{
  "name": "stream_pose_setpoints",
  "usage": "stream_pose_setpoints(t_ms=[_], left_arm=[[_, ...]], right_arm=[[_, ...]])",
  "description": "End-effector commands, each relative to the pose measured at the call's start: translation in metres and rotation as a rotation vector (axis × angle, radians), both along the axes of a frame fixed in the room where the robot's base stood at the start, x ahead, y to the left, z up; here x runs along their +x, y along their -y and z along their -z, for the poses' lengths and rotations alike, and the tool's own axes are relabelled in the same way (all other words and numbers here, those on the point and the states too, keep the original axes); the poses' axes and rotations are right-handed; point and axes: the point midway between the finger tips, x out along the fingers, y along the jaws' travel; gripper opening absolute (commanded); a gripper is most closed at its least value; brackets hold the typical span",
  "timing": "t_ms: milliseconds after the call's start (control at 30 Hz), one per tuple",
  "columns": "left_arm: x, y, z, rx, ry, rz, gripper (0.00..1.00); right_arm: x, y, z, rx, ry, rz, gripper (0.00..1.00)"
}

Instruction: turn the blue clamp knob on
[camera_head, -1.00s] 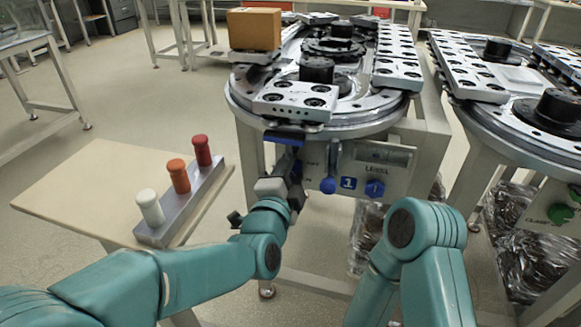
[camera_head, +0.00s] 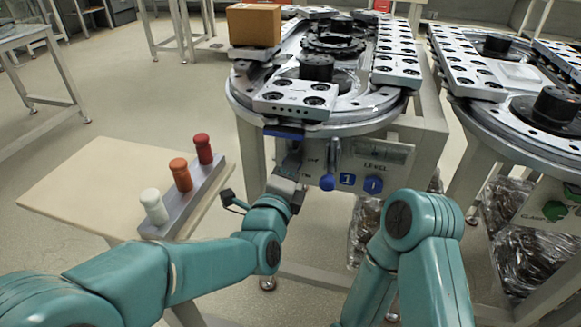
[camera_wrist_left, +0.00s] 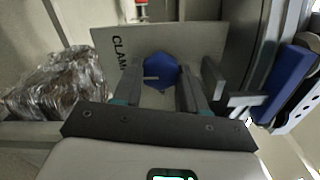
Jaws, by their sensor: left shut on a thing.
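The blue clamp knob (camera_wrist_left: 160,72) shows in the left wrist view on a grey panel, with part of the word "CLAMP" to its left. A pale line on the knob runs sideways toward the left. My left gripper (camera_wrist_left: 161,95) has a finger on each side of the knob and is shut on it. In the head view my left gripper (camera_head: 289,165) reaches up to the front panel under the near end of the track, and the clamp knob is hidden there behind it. My right arm shows at lower right, but its gripper is out of view.
Right of my left gripper are a blue ball-ended lever (camera_head: 328,183) and a blue knob (camera_head: 373,184) under a "LEVEL" display. A side table (camera_head: 90,190) holds a rack with white, orange and red cylinders. A cardboard box (camera_head: 254,25) sits on the track.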

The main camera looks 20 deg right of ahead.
Motion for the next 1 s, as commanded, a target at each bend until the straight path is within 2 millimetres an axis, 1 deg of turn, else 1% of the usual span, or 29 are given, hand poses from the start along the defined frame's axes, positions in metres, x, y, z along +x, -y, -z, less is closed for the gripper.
stream_pose_setpoints(t_ms=[367, 400, 467, 500, 767, 833, 933, 1000], left_arm=[[0.0, 0.0, -0.002, 0.003, 0.008, -0.001, 0.11], [0.0, 0.0, -0.002, 0.003, 0.008, -0.001, 0.45], [0.0, 0.0, -0.002, 0.003, 0.008, -0.001, 0.64], [0.0, 0.0, -0.001, 0.004, 0.007, -0.001, 0.67], [0.0, 0.0, -0.001, 0.003, 0.005, -0.001, 0.67], [-0.003, -0.002, -0.001, 0.004, 0.004, 0.0, 0.67], [-0.013, -0.009, -0.002, 0.004, 0.004, 0.0, 0.67], [-0.025, -0.017, -0.002, 0.004, 0.003, 0.001, 0.67]], right_arm=[[0.0, 0.0, 0.0, 0.0, 0.0, 0.0, 0.43], [0.0, 0.0, 0.0, 0.0, 0.0, 0.0, 0.43], [0.0, 0.0, 0.0, 0.0, 0.0, 0.0, 0.43], [0.0, 0.0, 0.0, 0.0, 0.0, 0.0, 0.43], [0.0, 0.0, 0.0, 0.0, 0.0, 0.0, 0.43], [0.0, 0.0, -0.001, 0.0, 0.0, 0.0, 0.43], [0.0, 0.0, -0.003, 0.0, -0.001, -0.001, 0.43], [-0.001, -0.001, -0.004, 0.0, -0.001, -0.003, 0.43]])
